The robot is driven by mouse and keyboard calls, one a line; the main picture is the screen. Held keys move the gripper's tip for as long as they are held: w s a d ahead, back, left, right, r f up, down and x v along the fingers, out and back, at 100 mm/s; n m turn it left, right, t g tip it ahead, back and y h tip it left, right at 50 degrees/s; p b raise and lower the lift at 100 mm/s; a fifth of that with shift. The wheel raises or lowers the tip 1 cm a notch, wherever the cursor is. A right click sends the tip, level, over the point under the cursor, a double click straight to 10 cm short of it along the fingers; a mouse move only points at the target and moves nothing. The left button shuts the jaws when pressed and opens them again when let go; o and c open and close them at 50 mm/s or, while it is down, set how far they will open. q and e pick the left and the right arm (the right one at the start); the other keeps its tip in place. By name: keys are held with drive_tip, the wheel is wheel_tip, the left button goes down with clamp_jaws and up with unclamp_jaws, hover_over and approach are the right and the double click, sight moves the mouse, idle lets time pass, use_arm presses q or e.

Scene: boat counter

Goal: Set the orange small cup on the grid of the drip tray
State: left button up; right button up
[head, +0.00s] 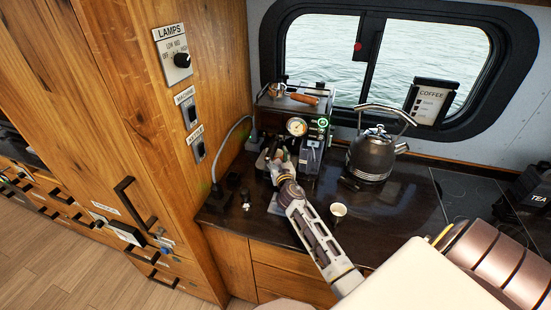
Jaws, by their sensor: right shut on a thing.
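My right gripper (274,163) is in front of the coffee machine (294,118), low at its drip tray area. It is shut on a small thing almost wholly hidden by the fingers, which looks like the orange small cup. The drip tray and its grid are mostly covered by my gripper and wrist, so I cannot tell whether the cup touches the grid. My left gripper is not in view.
A small pale cup (338,212) stands on the dark counter (385,215) right of my forearm. A kettle (371,155) stands right of the machine. A grey cable (222,150) runs down at the left. A black TEA container (534,187) is at the far right.

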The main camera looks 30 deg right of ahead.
drive_tip(key=shift+w+d, duration=1.6)
drive_tip(key=shift+d, duration=0.25)
drive_tip(key=shift+f+b, duration=0.4)
drive_tip(key=shift+f, duration=0.15)
idle(0.9)
